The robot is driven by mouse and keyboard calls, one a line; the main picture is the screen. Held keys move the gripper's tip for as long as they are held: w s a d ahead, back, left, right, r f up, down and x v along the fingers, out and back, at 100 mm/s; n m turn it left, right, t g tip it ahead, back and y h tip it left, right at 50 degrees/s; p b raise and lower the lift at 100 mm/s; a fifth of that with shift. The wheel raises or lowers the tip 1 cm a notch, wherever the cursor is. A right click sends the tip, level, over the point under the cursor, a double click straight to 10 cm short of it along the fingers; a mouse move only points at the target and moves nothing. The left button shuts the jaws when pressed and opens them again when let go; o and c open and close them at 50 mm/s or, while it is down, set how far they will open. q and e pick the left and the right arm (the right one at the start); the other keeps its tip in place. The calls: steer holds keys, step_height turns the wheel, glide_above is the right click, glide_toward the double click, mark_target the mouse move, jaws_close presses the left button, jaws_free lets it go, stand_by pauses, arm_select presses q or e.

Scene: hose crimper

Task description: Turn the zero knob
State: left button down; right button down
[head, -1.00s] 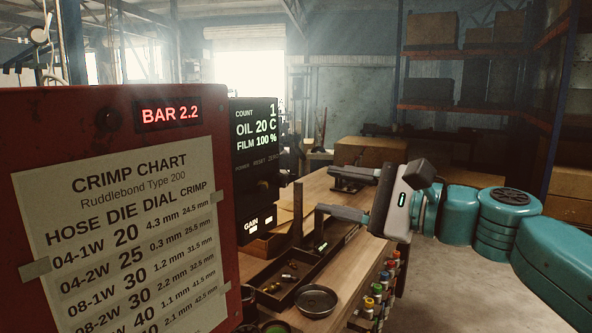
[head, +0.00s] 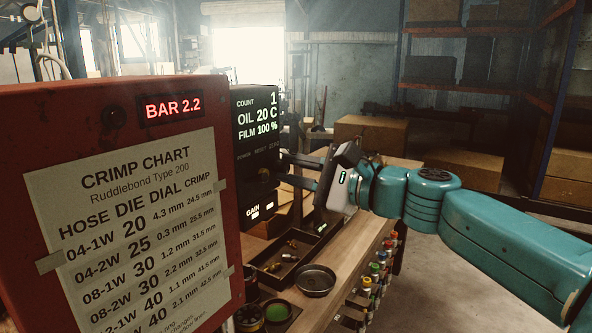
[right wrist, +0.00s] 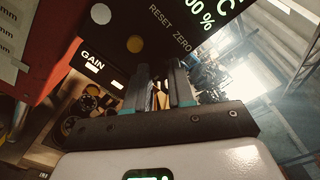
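The dark control panel (head: 258,200) stands beside the red cabinet, with a small ZERO label (head: 274,145) near its right edge. In the right wrist view, the ZERO label (right wrist: 182,43) lies just beyond the fingertips, next to RESET. I cannot make out the zero knob; the fingers cover the area below its label. My right gripper (head: 284,169) reaches in from the right, with its fingertips at the panel's right edge. In the right wrist view, its two fingers (right wrist: 160,68) stand apart with a narrow gap; contact with a knob is not visible. My left gripper is out of view.
The red cabinet (head: 60,100) with its crimp chart (head: 130,230) fills the left. Below the arm are a parts tray (head: 265,277), a round dish (head: 315,280) and several coloured-top fittings on the bench side (head: 375,268). A yellow button (right wrist: 135,43) sits near the fingers.

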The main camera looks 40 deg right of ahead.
steer(key=n+b, duration=0.2)
steer(key=b, duration=0.1)
steer(key=shift+f+n, duration=0.2)
steer(key=shift+n, duration=0.1)
steer(key=shift+r+n+b, duration=0.15)
steer(key=shift+n+b, duration=1.25)
steer(key=shift+n, duration=0.2)
steer(key=c, duration=1)
jaws_free()
steer(key=shift+o, duration=0.2)
